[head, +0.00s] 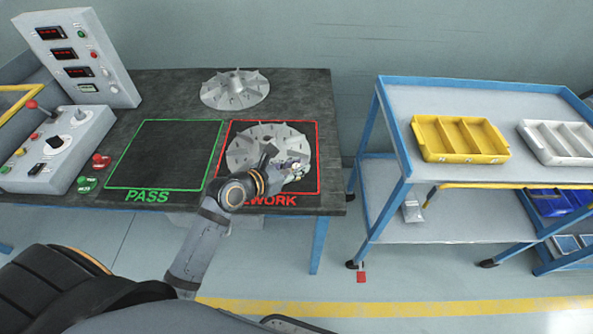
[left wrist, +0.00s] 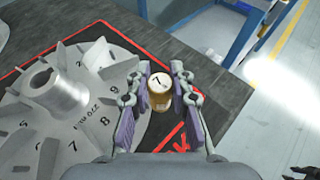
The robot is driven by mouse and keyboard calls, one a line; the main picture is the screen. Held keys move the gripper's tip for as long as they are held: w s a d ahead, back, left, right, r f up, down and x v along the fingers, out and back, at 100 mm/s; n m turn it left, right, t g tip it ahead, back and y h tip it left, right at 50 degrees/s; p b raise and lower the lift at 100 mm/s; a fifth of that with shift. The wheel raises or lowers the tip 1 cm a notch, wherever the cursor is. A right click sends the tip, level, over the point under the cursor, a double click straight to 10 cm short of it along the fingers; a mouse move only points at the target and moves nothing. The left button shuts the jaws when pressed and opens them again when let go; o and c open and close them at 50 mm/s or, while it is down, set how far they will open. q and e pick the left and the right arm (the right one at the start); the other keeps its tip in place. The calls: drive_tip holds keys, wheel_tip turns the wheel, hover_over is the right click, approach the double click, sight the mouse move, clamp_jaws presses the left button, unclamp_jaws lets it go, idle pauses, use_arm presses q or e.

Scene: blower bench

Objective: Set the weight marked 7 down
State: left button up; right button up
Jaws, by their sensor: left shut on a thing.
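The weight marked 7 (left wrist: 160,86) is a small brass cylinder with a pale top bearing a 7, seen in the left wrist view. My left gripper (left wrist: 160,98) is shut on it, one finger on each side. In the head view my left gripper (head: 287,170) is over the right side of a grey bladed impeller (head: 248,140) inside the red REWORK outline. The impeller (left wrist: 62,95) also shows in the left wrist view, with numbers around its disc, left of the weight. I cannot tell whether the weight touches anything below.
Another impeller (head: 235,90) stands at the back of the dark bench. The green PASS outline (head: 165,155) is empty. A control box (head: 58,148) and display panel (head: 78,58) stand at the left. A blue-framed cart (head: 450,82) with yellow (head: 425,133) and white trays (head: 533,133) stands at the right.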

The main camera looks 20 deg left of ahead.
use_arm(q)
drive_tip(key=s+d+r+p, duration=0.1)
drive_tip(key=s+r+p, duration=0.8)
drive_tip(key=s, duration=0.5)
drive_tip(key=shift+d+r, duration=0.4)
drive_tip(key=shift+r, duration=0.15)
